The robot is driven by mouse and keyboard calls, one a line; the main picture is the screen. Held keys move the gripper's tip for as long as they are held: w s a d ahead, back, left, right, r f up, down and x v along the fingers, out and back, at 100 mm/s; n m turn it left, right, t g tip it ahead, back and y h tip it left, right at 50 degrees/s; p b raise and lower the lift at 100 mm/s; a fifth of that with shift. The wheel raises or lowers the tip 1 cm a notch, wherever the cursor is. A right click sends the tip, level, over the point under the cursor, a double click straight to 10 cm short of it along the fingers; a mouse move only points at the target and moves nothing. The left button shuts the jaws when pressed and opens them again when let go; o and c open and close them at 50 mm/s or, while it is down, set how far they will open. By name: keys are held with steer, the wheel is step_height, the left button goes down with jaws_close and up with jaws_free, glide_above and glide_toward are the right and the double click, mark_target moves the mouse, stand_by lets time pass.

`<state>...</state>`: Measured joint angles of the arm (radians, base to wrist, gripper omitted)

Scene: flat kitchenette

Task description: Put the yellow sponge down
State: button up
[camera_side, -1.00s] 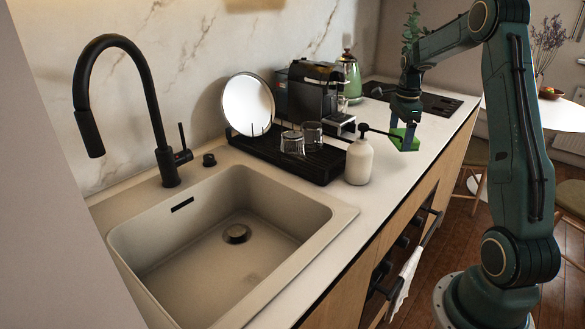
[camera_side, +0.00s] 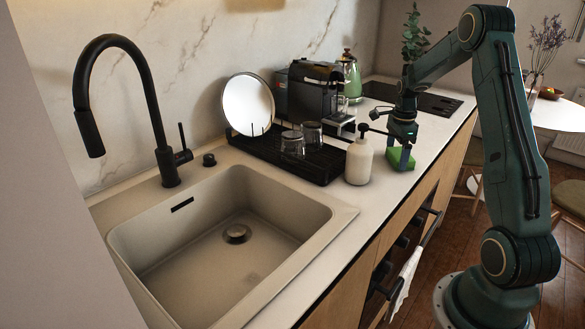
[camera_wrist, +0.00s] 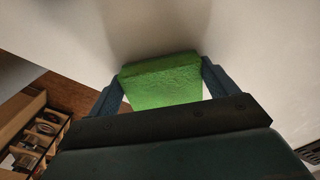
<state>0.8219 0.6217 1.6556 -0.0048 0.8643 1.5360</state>
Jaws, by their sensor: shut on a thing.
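The sponge in my gripper looks green, not yellow; no yellow sponge shows. The green sponge (camera_side: 397,161) is at or just above the white countertop, right of the soap dispenser; I cannot tell whether it touches the counter. In the wrist view the sponge (camera_wrist: 160,88) sits between the two blue fingers, its top face showing. My gripper (camera_side: 402,154) is shut on it and points down; it also shows in the wrist view (camera_wrist: 161,78). The sponge's underside is hidden.
The white soap dispenser (camera_side: 359,162) stands close left of the sponge. A black drying rack (camera_side: 322,165) with glasses (camera_side: 292,144) and a round white plate (camera_side: 248,105) is farther left. The countertop (camera_side: 432,127) is bare behind the gripper, up to the black hob (camera_side: 432,103).

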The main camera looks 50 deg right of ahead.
mark_target(396, 154)
steer(key=shift+f, duration=0.15)
steer(key=o, duration=0.8)
step_height(396, 154, up, 12)
steer(key=shift+r, duration=0.2)
stand_by(0.7)
